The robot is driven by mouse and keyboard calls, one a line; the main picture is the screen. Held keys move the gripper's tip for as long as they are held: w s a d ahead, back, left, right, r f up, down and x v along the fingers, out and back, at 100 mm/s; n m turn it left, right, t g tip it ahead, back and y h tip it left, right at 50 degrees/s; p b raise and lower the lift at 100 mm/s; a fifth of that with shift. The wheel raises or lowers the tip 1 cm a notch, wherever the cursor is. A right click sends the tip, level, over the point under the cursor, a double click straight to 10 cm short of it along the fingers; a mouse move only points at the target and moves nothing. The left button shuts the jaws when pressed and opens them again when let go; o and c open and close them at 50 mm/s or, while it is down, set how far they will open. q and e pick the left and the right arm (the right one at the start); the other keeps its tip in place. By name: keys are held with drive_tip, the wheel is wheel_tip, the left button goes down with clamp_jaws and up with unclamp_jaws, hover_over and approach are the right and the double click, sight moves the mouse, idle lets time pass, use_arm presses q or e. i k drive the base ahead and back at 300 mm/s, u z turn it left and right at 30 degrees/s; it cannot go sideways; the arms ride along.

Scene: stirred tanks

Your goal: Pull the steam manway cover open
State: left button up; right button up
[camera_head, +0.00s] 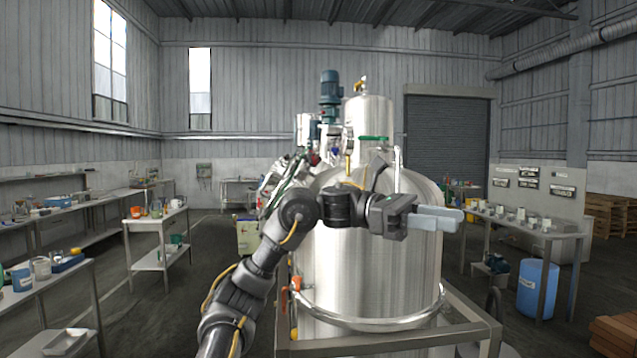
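A large brushed-steel tank (370,265) stands in front of me, with pipes and fittings on its top. I cannot clearly make out the manway cover; my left arm hides part of the tank's top and left side. A bent bright metal bar (397,165) rises at the top right of the tank. My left gripper (437,218) is in front of the tank's upper right, pointing right, with nothing visible in it. Its two pale fingers overlap in this view, so the gap between them cannot be judged. My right gripper is not in view.
A metal frame (390,340) surrounds the tank's base. A blue drum (537,290) and a bench (525,228) with small items stand at right. Shelves and a small table (157,220) stand at left. Open floor lies between the left furniture and the tank.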

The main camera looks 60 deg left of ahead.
sight(280, 186)
drive_tip(key=i, duration=0.8)
drive_tip(key=u, duration=2.7)
drive_tip(key=i, duration=1.5)
drive_tip(key=z, duration=0.95)
